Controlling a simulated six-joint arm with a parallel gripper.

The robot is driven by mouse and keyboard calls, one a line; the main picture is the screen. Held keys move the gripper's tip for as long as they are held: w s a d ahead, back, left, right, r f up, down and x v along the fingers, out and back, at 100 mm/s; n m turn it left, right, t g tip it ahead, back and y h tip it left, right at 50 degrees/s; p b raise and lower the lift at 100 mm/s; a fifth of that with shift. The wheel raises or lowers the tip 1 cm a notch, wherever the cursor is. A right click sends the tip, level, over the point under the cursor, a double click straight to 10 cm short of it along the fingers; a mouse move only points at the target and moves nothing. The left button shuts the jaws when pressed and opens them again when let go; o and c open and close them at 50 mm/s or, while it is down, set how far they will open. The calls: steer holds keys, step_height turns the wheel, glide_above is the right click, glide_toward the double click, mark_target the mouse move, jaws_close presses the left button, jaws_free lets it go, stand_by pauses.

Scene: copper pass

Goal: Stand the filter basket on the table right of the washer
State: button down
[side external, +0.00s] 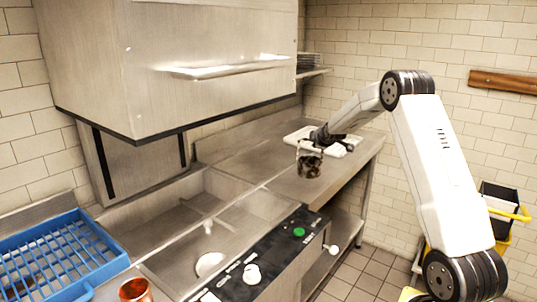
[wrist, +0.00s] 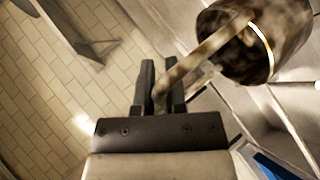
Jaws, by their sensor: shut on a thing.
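The filter basket (side external: 310,166) is a small, dark, mottled metal cup. In the wrist view the basket (wrist: 262,45) hangs tilted at the upper right, with a pale strap handle. My gripper (side external: 322,142) is shut on that handle; the fingers (wrist: 162,88) pinch its end. The steel table (side external: 290,188) lies right of the washer (side external: 180,75), a large steel hood over sinks. In the side view the basket appears over the table, near its front edge. I cannot tell whether its bottom touches the table.
Pale trays (side external: 300,135) lie on the table behind my gripper. A blue rack (side external: 75,262) and a copper cup (side external: 135,290) are at the lower left. A control panel (side external: 270,258) runs along the front. The table's left part looks clear.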

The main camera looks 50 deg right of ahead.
mark_target(310, 158)
steer(key=w+d+f, duration=0.3)
steer(key=w+f, duration=0.1)
steer(key=f, duration=0.1)
steer(key=shift+w+f, duration=0.15)
steer(key=shift+f, duration=0.15)
steer(key=shift+w+d+f, duration=0.1)
steer(key=shift+f, duration=0.85)
steer(key=shift+w+d+f, duration=0.1)
steer(key=shift+f, duration=0.9)
steer(key=c, duration=0.7)
jaws_free()
steer(key=shift+s, duration=0.1)
